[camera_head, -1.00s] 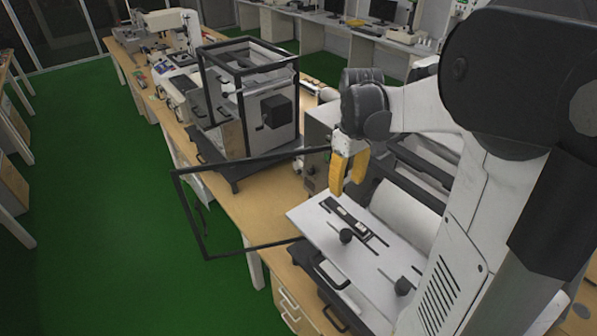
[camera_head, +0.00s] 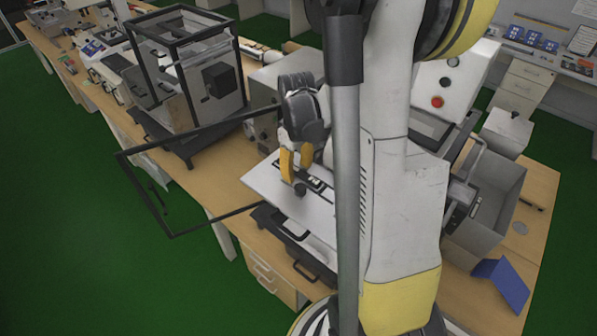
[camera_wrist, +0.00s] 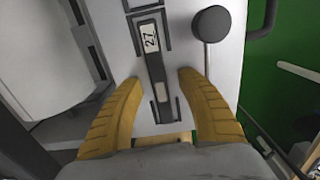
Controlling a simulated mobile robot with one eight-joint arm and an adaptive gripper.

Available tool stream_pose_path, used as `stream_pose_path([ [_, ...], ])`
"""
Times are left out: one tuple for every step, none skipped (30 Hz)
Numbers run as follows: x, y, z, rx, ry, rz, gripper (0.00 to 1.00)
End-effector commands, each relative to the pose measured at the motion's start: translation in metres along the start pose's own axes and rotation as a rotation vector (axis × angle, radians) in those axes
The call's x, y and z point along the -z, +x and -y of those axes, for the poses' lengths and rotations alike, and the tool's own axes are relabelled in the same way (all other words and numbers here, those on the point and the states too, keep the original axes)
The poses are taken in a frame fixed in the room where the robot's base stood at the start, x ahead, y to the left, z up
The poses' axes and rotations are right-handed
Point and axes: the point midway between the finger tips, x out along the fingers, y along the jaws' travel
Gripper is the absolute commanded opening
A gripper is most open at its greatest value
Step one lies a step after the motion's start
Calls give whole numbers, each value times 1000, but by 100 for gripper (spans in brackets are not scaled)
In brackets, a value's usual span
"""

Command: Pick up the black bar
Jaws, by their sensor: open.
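The black bar (camera_wrist: 155,65) lies on a white plate (camera_wrist: 180,20) and carries a pale label reading 27. Its near end runs down between the two yellow fingers of my gripper (camera_wrist: 159,82) in the wrist view. The fingers are spread, one on each side of the bar, with space between. In the head view my gripper (camera_head: 295,172) is low over the plate (camera_head: 262,182), and the bar (camera_head: 316,184) shows partly behind the fingers. I cannot tell how high the fingertips are above the plate.
A round black knob (camera_wrist: 211,24) stands on the plate, right of the bar. A black-framed glass enclosure (camera_head: 190,75) stands on the bench to the left, and an open black door frame (camera_head: 150,205) juts over the bench edge. A grey box (camera_head: 500,195) stands at right.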

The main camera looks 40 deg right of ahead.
Motion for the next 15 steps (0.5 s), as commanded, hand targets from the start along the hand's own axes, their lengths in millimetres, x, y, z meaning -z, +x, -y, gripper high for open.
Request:
stream_pose_path([
  [0, 0, 0, 0, 0, 0, 44],
  [0, 0, 0, 0, 0, 0, 35],
  [0, 0, 0, 0, 0, 0, 22],
  [0, 0, 0, 0, 0, 0, 13],
  [0, 0, 0, 0, 0, 0, 4],
  [0, 0, 0, 0, 0, 0, 0],
  [0, 0, 0, 0, 0, 0, 0],
  [0, 0, 0, 0, 0, 0, 0],
  [0, 0, 0, 0, 0, 0, 0],
  [0, 0, 0, 0, 0, 0, 0],
  [0, 0, 0, 0, 0, 0, 0],
  [0, 0, 0, 0, 0, 0, 0],
  [0, 0, 0, 0, 0, 0, 0],
  [0, 0, 0, 0, 0, 0, 0],
  [0, 0, 0, 0, 0, 0, 0],
])
